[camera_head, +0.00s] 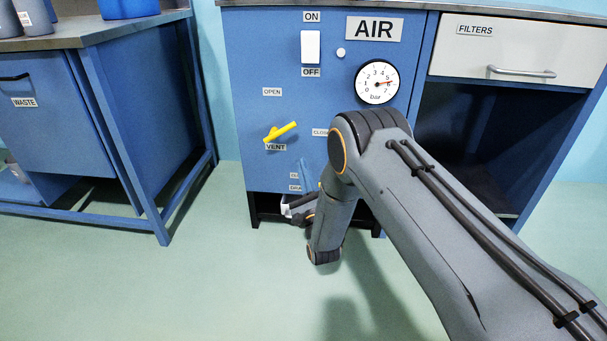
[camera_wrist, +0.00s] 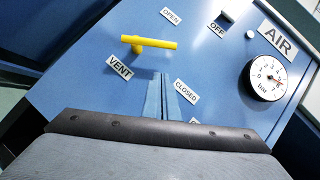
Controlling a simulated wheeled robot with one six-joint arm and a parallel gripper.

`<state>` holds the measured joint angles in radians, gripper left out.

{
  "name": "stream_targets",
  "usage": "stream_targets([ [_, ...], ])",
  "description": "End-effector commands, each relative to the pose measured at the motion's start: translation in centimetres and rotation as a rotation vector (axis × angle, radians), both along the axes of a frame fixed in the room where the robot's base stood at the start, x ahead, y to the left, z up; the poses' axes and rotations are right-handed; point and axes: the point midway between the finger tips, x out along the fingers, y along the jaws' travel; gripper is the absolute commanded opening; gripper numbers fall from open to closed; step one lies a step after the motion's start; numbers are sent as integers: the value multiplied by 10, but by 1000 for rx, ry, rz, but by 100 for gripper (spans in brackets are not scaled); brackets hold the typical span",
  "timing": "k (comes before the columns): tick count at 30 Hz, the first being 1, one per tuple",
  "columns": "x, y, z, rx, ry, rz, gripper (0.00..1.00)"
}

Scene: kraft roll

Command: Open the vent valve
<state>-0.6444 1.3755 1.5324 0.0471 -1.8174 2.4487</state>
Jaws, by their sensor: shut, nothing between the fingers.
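The vent valve's yellow handle (camera_head: 281,131) is on the blue cabinet front, above the VENT label (camera_head: 276,147). It slants up to the right, its free end between the OPEN label (camera_head: 272,92) and the CLOSED label (camera_head: 320,132). In the wrist view the handle (camera_wrist: 150,42) lies nearly level, just beyond my fingertips. My gripper (camera_wrist: 160,76) is shut and empty, its slim bluish fingers pointing toward the panel, apart from the handle in the picture.
The AIR gauge (camera_head: 377,82) and white ON/OFF switch (camera_head: 310,47) are higher on the panel. A FILTERS drawer (camera_head: 517,52) is at the right. Lower labels, one apparently DRAIN (camera_head: 295,188), sit below the vent. A blue WASTE bench (camera_head: 70,120) stands left, with clear floor between.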

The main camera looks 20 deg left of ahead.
Motion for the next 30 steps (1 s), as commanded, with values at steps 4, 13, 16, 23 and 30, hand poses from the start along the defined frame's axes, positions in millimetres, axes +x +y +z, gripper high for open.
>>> stream_targets([
  [4, 23, 15, 13, 2, -3, 0, 0],
  [13, 46, 43, 45, 0, -1, 2, 0],
  [16, 46, 49, 53, 0, -1, 2, 0],
  [23, 47, 53, 60, -1, 2, 0, 0],
  [30, 47, 53, 60, -1, 1, 0, 0],
])
